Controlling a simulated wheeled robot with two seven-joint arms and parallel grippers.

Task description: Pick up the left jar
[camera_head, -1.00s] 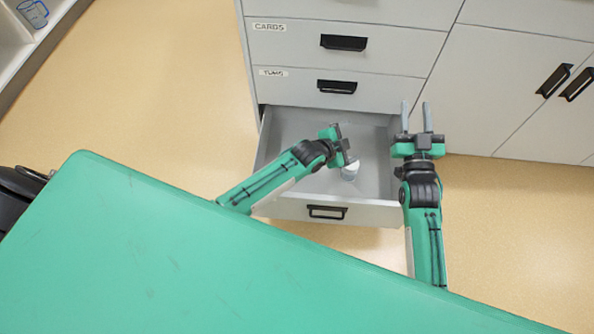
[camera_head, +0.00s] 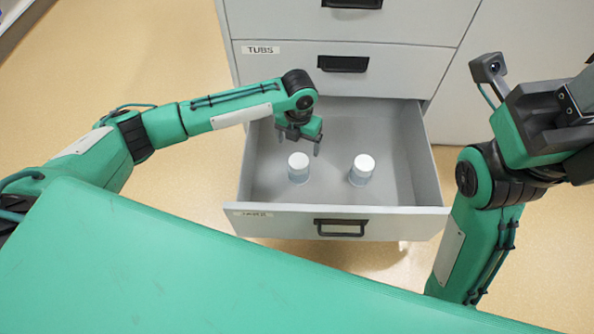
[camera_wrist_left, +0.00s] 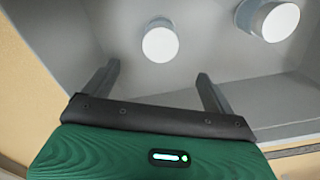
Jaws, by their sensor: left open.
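The left jar (camera_head: 299,174) is a small pale blue-grey tub with a white lid, upright on the floor of the open drawer (camera_head: 399,190). A similar right jar (camera_head: 361,176) stands to its right, a gap apart. My left gripper (camera_head: 299,143) points down over the drawer, open and empty, just behind and above the left jar. In the left wrist view, the left jar (camera_wrist_left: 160,43) lies beyond the gap between the spread fingers (camera_wrist_left: 158,74), apart from both. The right jar (camera_wrist_left: 274,21) is to the right there. My right gripper's fingers are outside the picture.
The drawer's front panel with a black handle (camera_head: 341,228) faces the green surface (camera_head: 200,270) in the foreground. The closed TUBS drawer (camera_head: 410,68) is above and behind. My right arm stands right of the drawer. Drawer floor around the jars is bare.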

